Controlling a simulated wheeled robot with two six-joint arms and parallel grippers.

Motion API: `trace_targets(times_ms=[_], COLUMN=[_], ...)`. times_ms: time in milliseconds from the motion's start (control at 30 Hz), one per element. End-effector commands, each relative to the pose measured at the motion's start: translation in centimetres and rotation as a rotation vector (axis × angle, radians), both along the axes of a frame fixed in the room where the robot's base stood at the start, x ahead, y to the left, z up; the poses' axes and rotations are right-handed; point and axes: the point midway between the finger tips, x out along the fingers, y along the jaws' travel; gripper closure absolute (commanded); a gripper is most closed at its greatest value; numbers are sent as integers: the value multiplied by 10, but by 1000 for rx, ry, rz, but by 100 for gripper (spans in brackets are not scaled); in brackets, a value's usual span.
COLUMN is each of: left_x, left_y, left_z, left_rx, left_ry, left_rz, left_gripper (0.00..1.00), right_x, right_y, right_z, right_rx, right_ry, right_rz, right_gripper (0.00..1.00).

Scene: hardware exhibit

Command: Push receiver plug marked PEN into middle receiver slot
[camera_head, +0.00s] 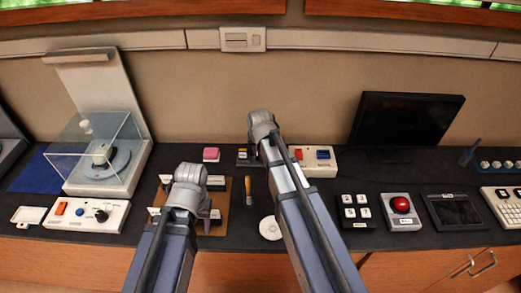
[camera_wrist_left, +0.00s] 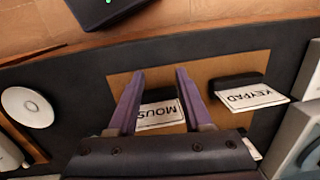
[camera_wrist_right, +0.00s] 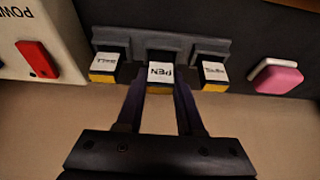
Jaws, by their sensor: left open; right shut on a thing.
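The plug marked PEN (camera_wrist_right: 160,74), white-topped with a yellow end, sits between the fingers of my right gripper (camera_wrist_right: 158,92), which is shut on it. It lines up with the middle slot of the dark grey receiver (camera_wrist_right: 165,42). Its inner end is out of sight, so I cannot tell how deep it sits. Similar plugs stand at the left slot (camera_wrist_right: 104,66) and right slot (camera_wrist_right: 210,72). In the head view my right wrist partly covers the receiver (camera_head: 243,153). My left gripper (camera_wrist_left: 159,72) is open, its fingers around the MOUSE-labelled piece (camera_wrist_left: 160,113), not closed on it.
A KEYPAD-labelled piece (camera_wrist_left: 252,97) lies beside the MOUSE piece on a brown board (camera_wrist_left: 202,70). A pink block (camera_wrist_right: 277,77) stands near the receiver, and a white box with a red switch (camera_wrist_right: 37,60) on its other side. A monitor (camera_head: 405,120) stands at the back right.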

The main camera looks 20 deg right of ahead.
Motion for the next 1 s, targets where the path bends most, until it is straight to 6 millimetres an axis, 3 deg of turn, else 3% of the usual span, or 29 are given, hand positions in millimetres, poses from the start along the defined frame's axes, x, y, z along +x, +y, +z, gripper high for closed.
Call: trace_targets(times_ms=[733,767,1000], left_x=[0,0,0], left_y=[0,0,0], left_z=[-8,-8,-8], left_rx=[0,0,0], left_ry=[0,0,0], left_rz=[0,0,0], left_gripper=[50,50,50], right_x=[0,0,0], right_y=[0,0,0], right_z=[-8,-8,-8], right_rx=[0,0,0], right_ry=[0,0,0], right_rz=[0,0,0], right_gripper=[100,62,34])
